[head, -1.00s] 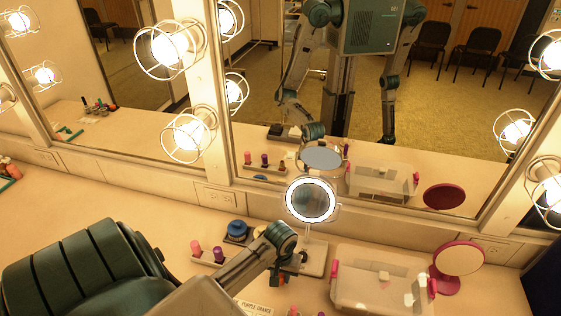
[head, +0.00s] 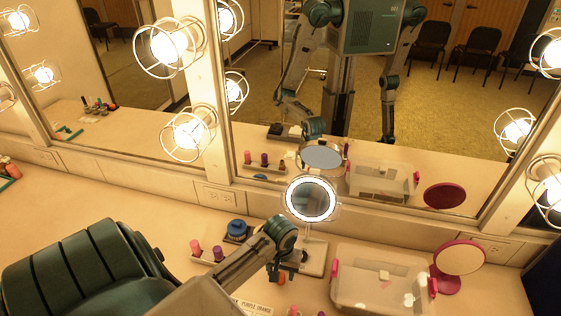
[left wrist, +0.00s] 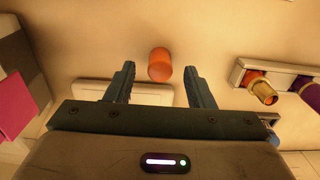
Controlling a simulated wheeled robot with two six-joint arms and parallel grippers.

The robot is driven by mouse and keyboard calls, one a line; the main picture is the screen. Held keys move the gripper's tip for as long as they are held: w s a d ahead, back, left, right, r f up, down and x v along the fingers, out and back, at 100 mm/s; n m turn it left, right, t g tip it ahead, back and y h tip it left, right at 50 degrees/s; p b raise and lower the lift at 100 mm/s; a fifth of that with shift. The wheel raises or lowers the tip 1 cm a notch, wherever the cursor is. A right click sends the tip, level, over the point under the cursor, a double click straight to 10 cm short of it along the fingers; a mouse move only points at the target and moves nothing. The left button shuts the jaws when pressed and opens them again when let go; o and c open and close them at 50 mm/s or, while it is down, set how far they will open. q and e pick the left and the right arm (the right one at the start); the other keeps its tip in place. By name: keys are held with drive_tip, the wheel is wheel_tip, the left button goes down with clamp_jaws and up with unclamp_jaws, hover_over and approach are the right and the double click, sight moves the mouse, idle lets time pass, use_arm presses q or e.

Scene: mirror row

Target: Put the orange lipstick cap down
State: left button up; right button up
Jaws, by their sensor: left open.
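The orange lipstick cap (left wrist: 159,65) is a small orange cylinder on the cream counter in the left wrist view. It lies between the fingertips of my left gripper (left wrist: 159,75), with a gap on each side. The gripper is open and holds nothing. In the head view the left gripper (head: 276,268) points down at the counter, and the cap (head: 281,280) shows as a small orange spot beside it. An orange lipstick with a gold base (left wrist: 262,89) stands in a pale rack at the right of the wrist view. My right gripper is not in view.
The rack (head: 207,259) holds pink and purple lipsticks. A lit round mirror (head: 311,200), a blue round item (head: 237,229), a clear bin (head: 375,298) and a pink mirror (head: 459,258) stand nearby. A PURPLE ORANGE label (head: 255,308) lies in front.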

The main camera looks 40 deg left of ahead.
sight(281, 275)
use_arm(q)
wheel_tip(281, 275, up, 10)
drive_tip(key=shift+b, duration=0.35)
drive_tip(key=shift+f, duration=0.2)
